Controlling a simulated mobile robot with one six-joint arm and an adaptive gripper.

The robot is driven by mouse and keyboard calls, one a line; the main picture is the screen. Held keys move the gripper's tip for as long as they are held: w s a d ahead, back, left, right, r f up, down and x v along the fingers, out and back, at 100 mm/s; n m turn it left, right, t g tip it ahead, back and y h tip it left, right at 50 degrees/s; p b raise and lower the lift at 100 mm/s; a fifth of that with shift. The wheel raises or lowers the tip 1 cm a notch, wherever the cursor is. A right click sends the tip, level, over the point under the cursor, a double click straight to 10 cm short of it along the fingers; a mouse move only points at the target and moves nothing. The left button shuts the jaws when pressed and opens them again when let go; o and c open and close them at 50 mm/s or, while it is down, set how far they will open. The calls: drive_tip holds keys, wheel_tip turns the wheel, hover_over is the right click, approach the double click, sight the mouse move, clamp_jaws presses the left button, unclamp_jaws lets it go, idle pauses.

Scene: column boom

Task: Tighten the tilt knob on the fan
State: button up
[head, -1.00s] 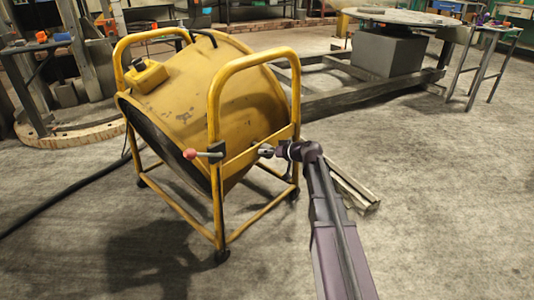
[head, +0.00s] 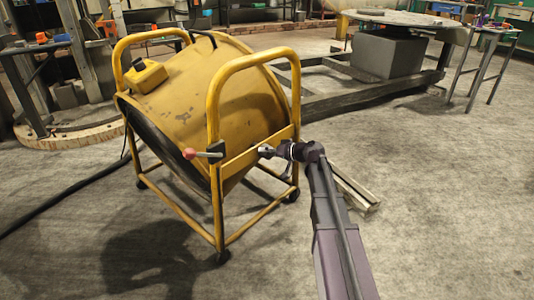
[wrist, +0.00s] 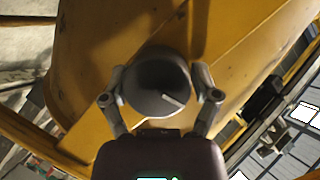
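The yellow drum fan (head: 225,95) stands in its tubular frame, its drum tilted. In the wrist view the tilt knob (wrist: 160,88) is a dark grey round knob with a pale line on its face. My gripper (wrist: 158,76) has one finger on each side of the knob, and the fingertips appear to press on its sides. In the head view my gripper (head: 265,152) is at the right side of the fan frame, against the flat yellow crossbar. The knob is mostly hidden there.
A yellow upright hoop (head: 213,105) of the frame stands just left of my gripper. Metal lengths (head: 355,190) lie on the floor behind my arm. A round table (head: 400,17) on a grey block stands at the back. The floor at right is clear.

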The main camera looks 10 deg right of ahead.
drive_tip(key=shift+o, duration=0.6)
drive_tip(key=shift+n, duration=0.3)
drive_tip(key=shift+s+n+t+h+p, duration=0.1)
drive_tip(key=shift+n+t+h+p, duration=0.35)
drive_tip(key=shift+n+h, duration=0.35)
drive_tip(key=n+t+h, duration=0.1)
drive_tip(key=n, duration=0.2)
drive_tip(key=p+v, duration=0.6)
drive_tip(key=v, duration=0.8)
drive_tip(key=s+a+m+g+h+p, duration=0.2)
drive_tip(key=s+a+g+h+p, duration=0.1)
drive_tip(key=s+a+g+p, duration=0.4)
drive_tip(key=s+a+r+m+g+h+p, duration=0.1)
drive_tip(key=s+r+m+g+h+p, duration=0.2)
drive_tip(key=s+p, duration=0.4)
drive_tip(key=shift+s+r+m+g+h, duration=0.2)
drive_tip(key=shift+s+m+g+h, duration=0.4)
drive_tip(key=shift+s+h, duration=1.25)
